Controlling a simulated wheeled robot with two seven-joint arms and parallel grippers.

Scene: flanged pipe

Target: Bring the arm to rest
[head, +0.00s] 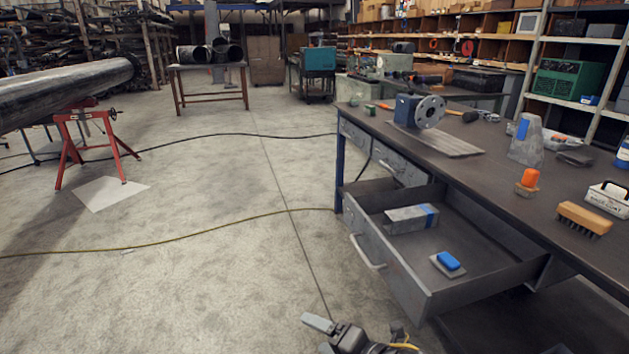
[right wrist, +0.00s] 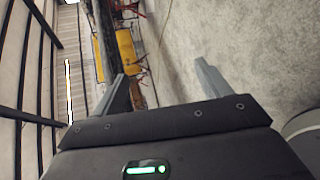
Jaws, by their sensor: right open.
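My right gripper (head: 316,332) shows at the bottom edge of the head view, low over the floor in front of the open drawer (head: 391,282). In the right wrist view its two fingers (right wrist: 161,72) stand wide apart with nothing between them. It touches neither the drawer nor the bench. Most of the right arm is out of frame. My left gripper is in neither view.
The drawer holds a grey block with a blue band (head: 408,219) and a blue-topped pad (head: 448,261). A wooden brush (head: 583,217) lies near the bench edge. Cables (head: 150,243) cross the floor. A red stand (head: 85,140) carries a large pipe at left. The floor in the middle is mostly clear.

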